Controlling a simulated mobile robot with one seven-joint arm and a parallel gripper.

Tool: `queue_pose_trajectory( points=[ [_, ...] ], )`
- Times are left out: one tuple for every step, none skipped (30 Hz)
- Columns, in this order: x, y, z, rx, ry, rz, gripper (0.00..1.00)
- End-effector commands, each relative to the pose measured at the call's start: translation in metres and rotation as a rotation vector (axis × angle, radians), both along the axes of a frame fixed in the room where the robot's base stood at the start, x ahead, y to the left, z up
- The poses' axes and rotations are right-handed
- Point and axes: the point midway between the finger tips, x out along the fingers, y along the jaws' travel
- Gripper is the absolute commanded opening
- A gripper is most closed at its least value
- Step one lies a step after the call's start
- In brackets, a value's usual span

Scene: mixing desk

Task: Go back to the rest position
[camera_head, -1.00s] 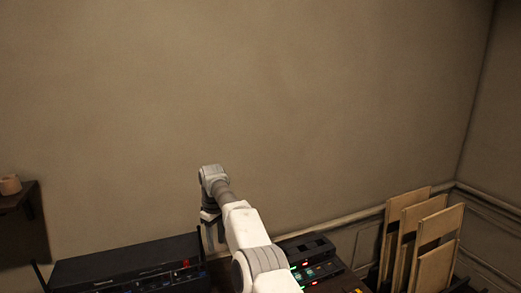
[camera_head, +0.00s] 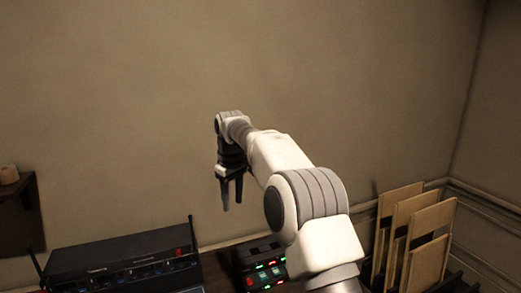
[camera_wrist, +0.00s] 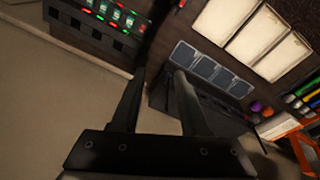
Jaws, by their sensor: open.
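My gripper (camera_head: 232,192) hangs from the white and grey arm in the head view, its two dark fingers pointing down. It is in the air above the back of the desk, between a black radio-like unit and a small lit device. In the wrist view my gripper (camera_wrist: 155,100) shows two separate dark fingers with nothing between them. The gripper is open and touches nothing that I can see.
The black unit (camera_head: 120,262) with antennas and a red knob stands at left. The device with green and red lights (camera_head: 266,270) is partly behind my arm. Wooden panels (camera_head: 412,235) stand at right. A wall shelf (camera_head: 20,220) is at far left. The space above is clear.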

Motion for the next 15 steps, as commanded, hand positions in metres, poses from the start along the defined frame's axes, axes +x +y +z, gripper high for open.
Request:
queue_pose_trajectory(
  points=[
    [-0.008, -0.011, 0.013, 0.002, -0.016, -0.023, 0.45],
    [-0.013, -0.016, 0.02, 0.003, -0.024, -0.037, 0.45],
    [-0.02, -0.023, 0.029, 0.005, -0.034, -0.055, 0.45],
    [-0.026, -0.029, 0.035, 0.008, -0.041, -0.069, 0.45],
    [-0.031, -0.035, 0.041, 0.01, -0.048, -0.083, 0.45],
    [-0.039, -0.042, 0.048, 0.013, -0.059, -0.102, 0.45],
    [-0.046, -0.048, 0.054, 0.015, -0.065, -0.117, 0.45],
    [-0.053, -0.054, 0.059, 0.018, -0.072, -0.131, 0.45],
    [-0.062, -0.061, 0.065, 0.021, -0.084, -0.151, 0.45],
    [-0.069, -0.068, 0.069, 0.022, -0.09, -0.167, 0.45],
    [-0.077, -0.074, 0.073, 0.025, -0.097, -0.183, 0.45],
    [-0.087, -0.081, 0.077, 0.028, -0.106, -0.203, 0.45],
    [-0.095, -0.087, 0.081, 0.031, -0.114, -0.218, 0.45],
    [-0.103, -0.093, 0.084, 0.035, -0.12, -0.235, 0.45],
    [-0.114, -0.101, 0.087, 0.04, -0.131, -0.257, 0.45]
  ],
)
